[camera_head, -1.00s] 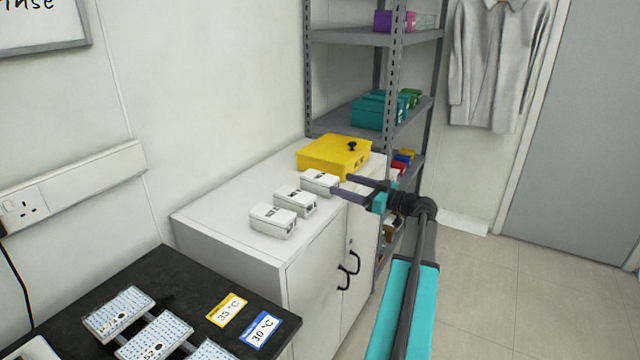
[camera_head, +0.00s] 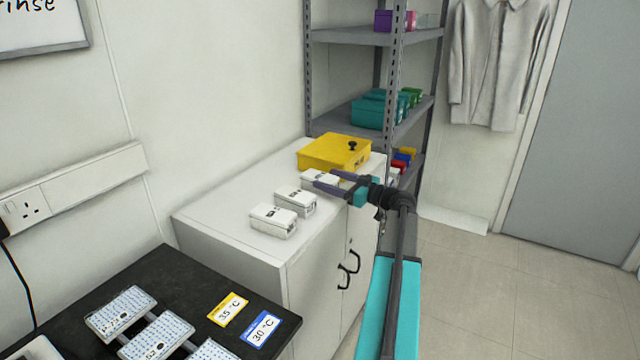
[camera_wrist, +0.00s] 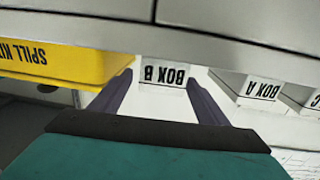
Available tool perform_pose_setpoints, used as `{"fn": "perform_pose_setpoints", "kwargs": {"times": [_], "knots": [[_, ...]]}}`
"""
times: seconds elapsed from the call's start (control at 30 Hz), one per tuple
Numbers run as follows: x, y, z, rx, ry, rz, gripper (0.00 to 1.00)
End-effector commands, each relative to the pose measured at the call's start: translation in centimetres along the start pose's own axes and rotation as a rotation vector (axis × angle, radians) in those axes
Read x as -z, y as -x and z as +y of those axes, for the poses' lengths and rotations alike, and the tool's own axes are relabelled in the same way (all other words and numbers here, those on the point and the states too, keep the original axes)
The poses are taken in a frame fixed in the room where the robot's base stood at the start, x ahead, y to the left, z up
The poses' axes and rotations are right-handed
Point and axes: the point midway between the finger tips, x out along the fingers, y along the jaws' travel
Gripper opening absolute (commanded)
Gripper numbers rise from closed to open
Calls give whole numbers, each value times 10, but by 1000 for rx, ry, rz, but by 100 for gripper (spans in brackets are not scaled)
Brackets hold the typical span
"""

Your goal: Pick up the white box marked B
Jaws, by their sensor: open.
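The white box marked B (camera_head: 312,177) stands on the white cabinet top, at the far end of a row of white boxes, close to the yellow box. Its label reads upside down in the wrist view (camera_wrist: 163,74). My gripper (camera_head: 326,179) is at this box, partly hiding it in the head view. In the wrist view my gripper (camera_wrist: 160,84) is open, with the two fingers either side of box B's labelled face. I cannot tell whether the fingers touch it or how far along its sides they reach.
Box A (camera_head: 295,201) and a third white box (camera_head: 273,220) stand nearer in the row. The yellow spill kit box (camera_head: 334,152) is close on box B's other side. A grey shelf rack (camera_head: 393,75) stands behind. Cabinet space left of the row is clear.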

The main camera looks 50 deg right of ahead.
Motion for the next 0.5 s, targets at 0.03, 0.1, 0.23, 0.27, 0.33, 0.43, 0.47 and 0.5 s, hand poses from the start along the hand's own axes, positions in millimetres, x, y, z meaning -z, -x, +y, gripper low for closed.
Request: {"fn": "perform_pose_setpoints", "kwargs": {"times": [0.03, 0.1, 0.23, 0.27, 0.33, 0.43, 0.47, 0.5], "knots": [[1, -6, 0, 1, 0, 0, 69], [2, -15, -1, 2, 0, 0, 69], [1, -30, 0, 1, 0, 0, 69], [1, -33, -1, 1, 0, 0, 69], [0, -39, -1, 2, 0, 0, 69], [0, -42, -1, 1, 0, 0, 69], [0, -42, -1, 1, 0, 0, 69], [0, -42, -1, 0, 0, 0, 69]]}}
